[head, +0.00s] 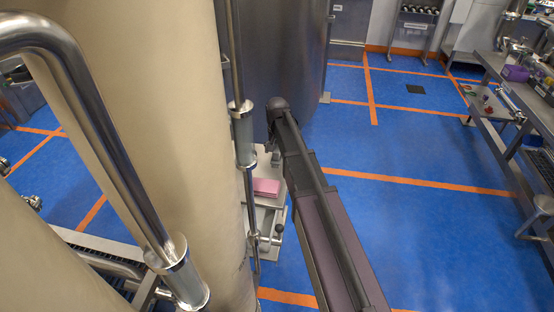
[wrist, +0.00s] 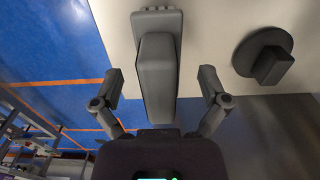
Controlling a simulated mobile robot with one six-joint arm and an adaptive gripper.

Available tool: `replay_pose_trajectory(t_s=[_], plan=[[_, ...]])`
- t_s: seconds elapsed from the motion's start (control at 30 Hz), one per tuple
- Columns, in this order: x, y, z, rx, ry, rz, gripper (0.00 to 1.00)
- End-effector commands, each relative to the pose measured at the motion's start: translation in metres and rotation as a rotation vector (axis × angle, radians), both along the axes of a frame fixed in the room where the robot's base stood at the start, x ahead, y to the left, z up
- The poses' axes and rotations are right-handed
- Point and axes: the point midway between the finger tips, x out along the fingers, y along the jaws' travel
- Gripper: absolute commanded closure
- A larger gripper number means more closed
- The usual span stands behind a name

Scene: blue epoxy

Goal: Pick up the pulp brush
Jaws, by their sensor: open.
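My gripper (wrist: 160,78) is open in the wrist view, with its two fingers wide apart. A dark grey block with a wider head (wrist: 155,65) shows between the fingers, in front of a pale beige surface (wrist: 215,25). I see no contact between it and the fingers. I cannot tell whether this block is the pulp brush, and nothing else is clearly a brush. In the head view my arm reaches up the middle to a dark rounded joint; the gripper does not show there.
A round dark grey knob (wrist: 263,57) is on the beige surface. In the head view a large beige tank (head: 150,110) and pipes fill the left. A steel tank (head: 275,50) stands behind my arm. A pink item (head: 266,187) lies beside it. Blue floor (head: 410,235) is open on the right.

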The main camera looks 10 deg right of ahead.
Motion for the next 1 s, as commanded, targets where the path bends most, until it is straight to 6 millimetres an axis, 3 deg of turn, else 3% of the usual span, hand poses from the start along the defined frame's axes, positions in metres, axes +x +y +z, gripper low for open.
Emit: replay_pose_trajectory(t_s=[0.2, 0.83, 0.87, 1.0], plan=[[0.0000, -0.0003, -0.0127, 0.000, 0.000, 0.000, 0.06], [-0.0001, -0.0009, -0.0127, 0.000, 0.000, -0.001, 0.06], [-0.0001, -0.0009, -0.0127, 0.000, 0.000, -0.001, 0.09], [0.0000, -0.0011, -0.0127, 0.000, 0.000, -0.001, 0.50]])
